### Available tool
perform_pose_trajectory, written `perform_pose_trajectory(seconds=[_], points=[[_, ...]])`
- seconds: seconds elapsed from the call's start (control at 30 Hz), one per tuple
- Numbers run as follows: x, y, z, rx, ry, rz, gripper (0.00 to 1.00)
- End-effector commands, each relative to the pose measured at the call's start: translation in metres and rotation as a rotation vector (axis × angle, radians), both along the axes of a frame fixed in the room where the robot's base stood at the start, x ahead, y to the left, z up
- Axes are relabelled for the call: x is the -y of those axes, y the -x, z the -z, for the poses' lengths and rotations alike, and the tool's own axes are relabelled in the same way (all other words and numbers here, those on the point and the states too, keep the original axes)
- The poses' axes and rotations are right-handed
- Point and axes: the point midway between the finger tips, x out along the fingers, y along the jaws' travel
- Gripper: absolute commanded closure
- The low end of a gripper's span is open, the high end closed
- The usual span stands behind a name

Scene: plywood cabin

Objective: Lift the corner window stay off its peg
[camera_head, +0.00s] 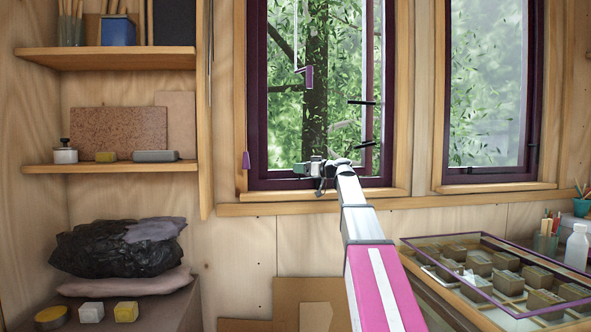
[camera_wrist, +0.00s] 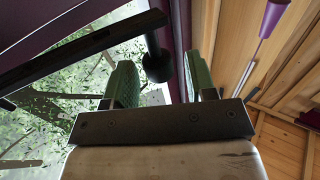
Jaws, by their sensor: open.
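The left window (camera_head: 254,95) has a dark purple frame. My gripper (camera_head: 308,169) is at its lower frame, near the sill. In the wrist view my gripper (camera_wrist: 163,88) is open, with its two green finger pads apart. A dark bar (camera_wrist: 80,51), which looks like the window stay, runs diagonally across the upper left, beyond the left finger. A short black rod with a round knob (camera_wrist: 158,67) shows between the fingers, with no grip on it. I cannot tell whether this knob is the peg or part of the stay. In the head view the stay is not distinct.
A glass-topped case (camera_head: 455,280) stands at lower right. Shelves (camera_head: 110,167) fill the left wall. The sill (camera_head: 370,193) is otherwise clear.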

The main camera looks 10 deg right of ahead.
Motion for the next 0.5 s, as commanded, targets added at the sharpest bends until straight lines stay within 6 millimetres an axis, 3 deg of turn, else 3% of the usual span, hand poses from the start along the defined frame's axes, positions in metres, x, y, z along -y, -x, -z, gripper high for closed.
perform_pose_trajectory(seconds=[0.2,0.5], points=[[-0.018,-0.014,0.0,0.0,0.0,0.0,0.49],[-0.023,-0.016,0.0,0.0,0.0,0.0,0.49]])
